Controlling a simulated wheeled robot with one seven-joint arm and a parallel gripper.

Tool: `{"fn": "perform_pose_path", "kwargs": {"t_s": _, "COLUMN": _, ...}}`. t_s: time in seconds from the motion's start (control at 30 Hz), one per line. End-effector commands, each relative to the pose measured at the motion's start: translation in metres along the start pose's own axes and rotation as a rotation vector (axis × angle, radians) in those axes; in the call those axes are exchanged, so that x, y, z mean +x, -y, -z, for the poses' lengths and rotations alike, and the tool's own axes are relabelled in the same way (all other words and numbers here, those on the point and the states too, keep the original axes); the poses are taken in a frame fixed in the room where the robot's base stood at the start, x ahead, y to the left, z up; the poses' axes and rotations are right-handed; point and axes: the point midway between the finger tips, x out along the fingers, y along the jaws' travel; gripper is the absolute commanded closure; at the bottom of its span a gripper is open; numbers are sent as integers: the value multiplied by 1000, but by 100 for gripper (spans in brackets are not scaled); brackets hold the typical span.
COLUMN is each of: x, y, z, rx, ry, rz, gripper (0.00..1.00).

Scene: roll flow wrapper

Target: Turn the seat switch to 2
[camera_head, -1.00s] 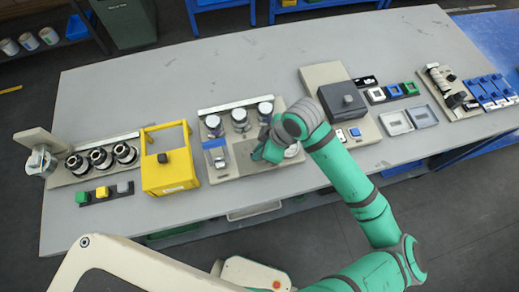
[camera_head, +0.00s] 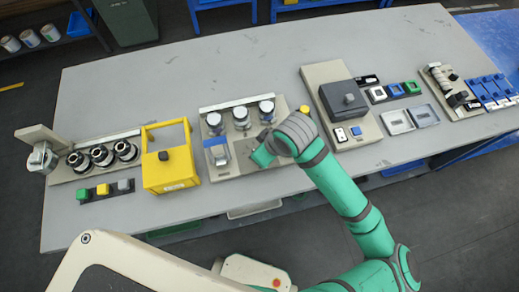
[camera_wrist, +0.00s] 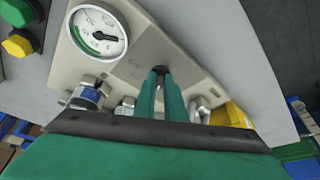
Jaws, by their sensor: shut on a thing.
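My gripper (camera_wrist: 160,88) is in the middle of the wrist view, its two green fingers close together over the light panel (camera_wrist: 82,62). It is shut on a small dark piece between the fingertips, which I take to be the seat switch; the fingers hide most of it. Small markings beside the fingers are too faint to read, so the switch's position cannot be told. In the head view my green hand (camera_head: 264,155) is over the front right of the same panel (camera_head: 235,167), and the switch is hidden.
A round gauge (camera_wrist: 98,32) is close to the fingers, with metal fittings (camera_wrist: 88,93) along the panel. Green (camera_wrist: 17,12) and yellow (camera_wrist: 20,42) buttons are beside it. A yellow box (camera_head: 167,160) stands left of the panel, and a black block (camera_head: 343,100) stands to the right.

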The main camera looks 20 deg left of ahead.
Motion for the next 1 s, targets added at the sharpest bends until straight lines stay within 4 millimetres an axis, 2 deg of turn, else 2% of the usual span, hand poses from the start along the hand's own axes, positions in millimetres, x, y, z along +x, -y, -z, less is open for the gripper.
{"fn": "perform_pose_path", "kwargs": {"t_s": 0.2, "x": -1, "y": 0, "z": 0, "rx": -2, "ry": -2, "rz": -1, "gripper": 100}}
{"fn": "perform_pose_path", "kwargs": {"t_s": 0.23, "x": -1, "y": 0, "z": 0, "rx": -2, "ry": -2, "rz": -1, "gripper": 88}}
{"fn": "perform_pose_path", "kwargs": {"t_s": 0.3, "x": -1, "y": 0, "z": 0, "rx": -2, "ry": -2, "rz": -1, "gripper": 71}}
{"fn": "perform_pose_path", "kwargs": {"t_s": 0.67, "x": -3, "y": 0, "z": 0, "rx": -2, "ry": -1, "rz": 0, "gripper": 71}}
{"fn": "perform_pose_path", "kwargs": {"t_s": 0.77, "x": -12, "y": 0, "z": 0, "rx": -2, "ry": -2, "rz": -1, "gripper": 71}}
{"fn": "perform_pose_path", "kwargs": {"t_s": 1.0, "x": -56, "y": -1, "z": 0, "rx": -5, "ry": 0, "rz": -4, "gripper": 71}}
